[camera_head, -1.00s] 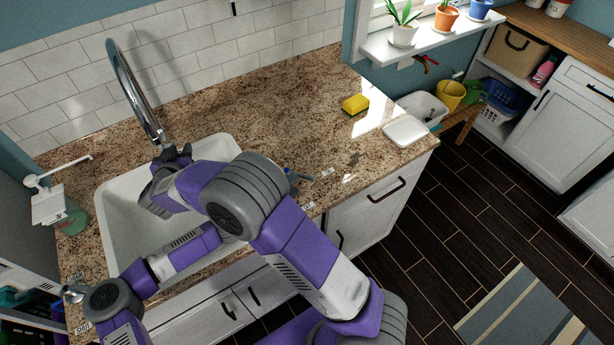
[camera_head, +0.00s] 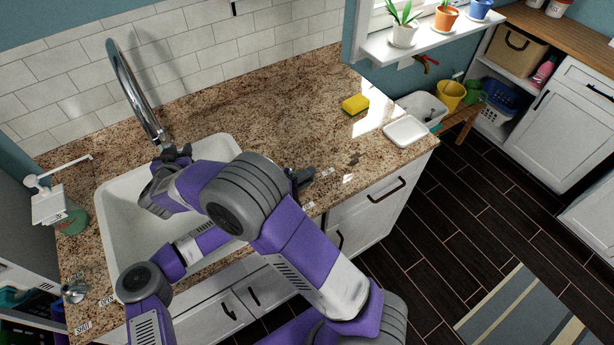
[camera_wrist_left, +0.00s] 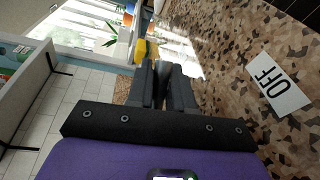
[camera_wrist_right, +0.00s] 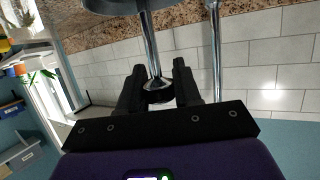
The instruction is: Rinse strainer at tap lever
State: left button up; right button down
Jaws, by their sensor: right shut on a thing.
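The tall chrome tap (camera_head: 135,95) stands behind the white sink (camera_head: 120,235). My right gripper (camera_head: 180,150) is at the tap's base in the head view, partly hidden by my own arm. In the right wrist view, my right gripper (camera_wrist_right: 157,85) is shut on a chrome rod (camera_wrist_right: 152,45), apparently the strainer's handle, with a rounded metal part (camera_wrist_right: 112,4) cut off at the top. A second chrome pole rises beside it. My left gripper (camera_head: 300,182) is over the counter right of the sink. In the left wrist view, its fingers (camera_wrist_left: 160,75) are close together with something dark between them; the tap lever is not clear.
An OFF label (camera_wrist_left: 277,85) lies on the granite counter (camera_head: 270,125). A yellow sponge (camera_head: 355,104) and a white dish (camera_head: 405,131) sit at its right end. A small chrome fitting (camera_head: 74,290) stands at the front left. A soap bottle (camera_head: 75,218) is left of the sink.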

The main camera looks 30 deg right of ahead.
pick_arm(q)
grip_shut()
jog(key=m+g, duration=0.1)
jog(key=a+m+g, duration=0.1)
jog(key=g, duration=0.1)
jog(key=a+m+g, duration=0.1)
jog(key=g, duration=0.1)
jog(key=shift+s+m, duration=0.4)
jog(key=shift+s+a+m+g+y, duration=0.1)
jog(key=shift+a+m+g+y, duration=0.3)
jog(key=shift+m+g, duration=0.5)
jog(key=shift+s+a+m+g+y, duration=0.15)
jog(key=shift+a+m+g, duration=0.35)
jog(key=shift+g, duration=0.7)
jog(key=o, duration=0.6)
grip_release()
jog(key=shift+w+d, duration=0.1)
jog(key=shift+d, duration=0.05)
